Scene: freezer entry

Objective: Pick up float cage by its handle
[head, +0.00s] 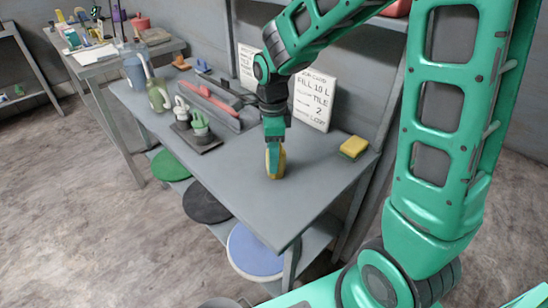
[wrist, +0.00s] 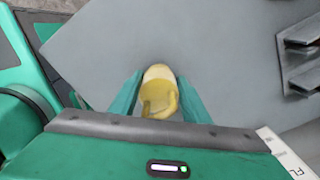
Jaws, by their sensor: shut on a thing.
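My gripper (head: 274,146) points down over the front part of the grey bench and is shut on a small yellow object (head: 276,164), seemingly the float cage. In the wrist view the float cage (wrist: 160,78) sits between the two green fingers of my gripper (wrist: 158,92). Its rounded pale-yellow end points away from the camera, and a curved yellow handle shows at its near end between the fingers. The fingers hide part of it in the head view. Its lower end is at or just above the bench top; I cannot tell which.
The bench top (head: 240,190) is bare in front of my gripper. A yellow-green sponge (head: 353,147) lies to the right. White signs (head: 312,98) stand behind. Handled tools on a dark base (head: 196,140), a grey tray (head: 212,104) and jugs (head: 158,95) stand to the left.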

